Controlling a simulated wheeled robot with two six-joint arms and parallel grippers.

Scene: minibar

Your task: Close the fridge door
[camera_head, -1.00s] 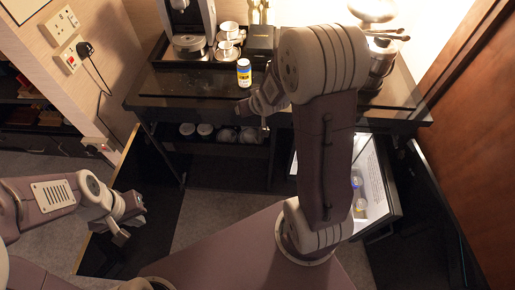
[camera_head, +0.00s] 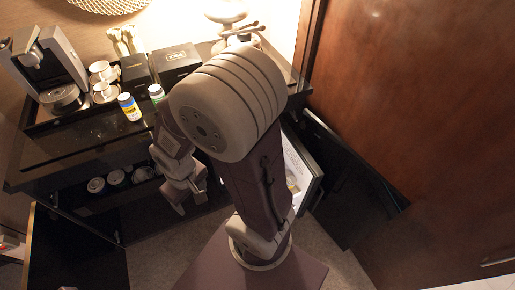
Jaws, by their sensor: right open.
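The fridge door (camera_head: 297,158) stands open under the right part of the counter. Its white inner face and dark edge show to the right of my right arm. Bottles or items on its inner side are only partly visible. My arm hides the rest of the fridge and much of the door. My right gripper (camera_head: 188,200) is open and empty. It hangs in front of the minibar's lower shelf, to the left of the fridge door and apart from it. My left gripper is out of view.
A black cabinet door (camera_head: 345,180) stands open right of the fridge door, near the brown wooden panel (camera_head: 430,110). The counter (camera_head: 70,140) holds a coffee machine (camera_head: 50,65), cups, boxes and small bottles (camera_head: 129,107). Another dark panel (camera_head: 75,250) stands open at lower left.

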